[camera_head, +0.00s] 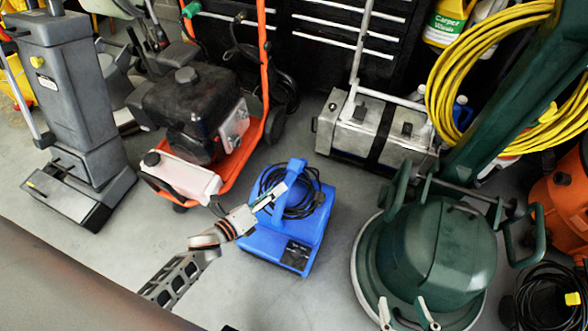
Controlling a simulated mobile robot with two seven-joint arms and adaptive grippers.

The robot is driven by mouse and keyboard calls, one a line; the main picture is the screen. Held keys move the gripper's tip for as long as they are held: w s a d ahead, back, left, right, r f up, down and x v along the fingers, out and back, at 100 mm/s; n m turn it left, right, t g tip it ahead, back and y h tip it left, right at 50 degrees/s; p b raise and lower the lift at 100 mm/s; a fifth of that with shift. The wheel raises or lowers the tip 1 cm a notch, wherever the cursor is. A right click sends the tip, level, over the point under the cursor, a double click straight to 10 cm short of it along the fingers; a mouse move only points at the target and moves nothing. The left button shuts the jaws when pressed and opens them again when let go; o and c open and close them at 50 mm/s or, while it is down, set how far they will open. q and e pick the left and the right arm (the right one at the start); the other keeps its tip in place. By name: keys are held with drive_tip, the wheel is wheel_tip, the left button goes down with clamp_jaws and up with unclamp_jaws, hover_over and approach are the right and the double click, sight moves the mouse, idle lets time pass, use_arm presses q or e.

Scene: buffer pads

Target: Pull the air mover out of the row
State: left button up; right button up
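The blue air mover (305,228) stands on the floor near the middle, with a raised blue handle (297,168) and a black cord coiled on top. My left gripper (276,193) reaches in from the lower left, and its fingertips overlap the handle and cord area. I see it nearly edge-on, so I cannot tell whether its fingers are shut on the handle. My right gripper (403,309) shows at the bottom edge, its two pale fingers spread apart and empty, in front of the green floor machine.
An orange-framed pressure washer (195,110) stands left of the air mover, a grey box-shaped machine (355,125) behind it. The green floor machine (435,250) stands close on its right. A grey upright cleaner (75,95) is far left. Bare floor (325,300) lies in front.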

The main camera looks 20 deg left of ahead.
sight(290, 180)
use_arm(q)
drive_tip(key=b+x, duration=0.1)
drive_tip(key=x, duration=0.5)
drive_tip(key=shift+w+d+f, duration=0.1)
drive_tip(key=shift+w+d, duration=0.2)
drive_tip(key=shift+w, duration=0.25)
clamp_jaws()
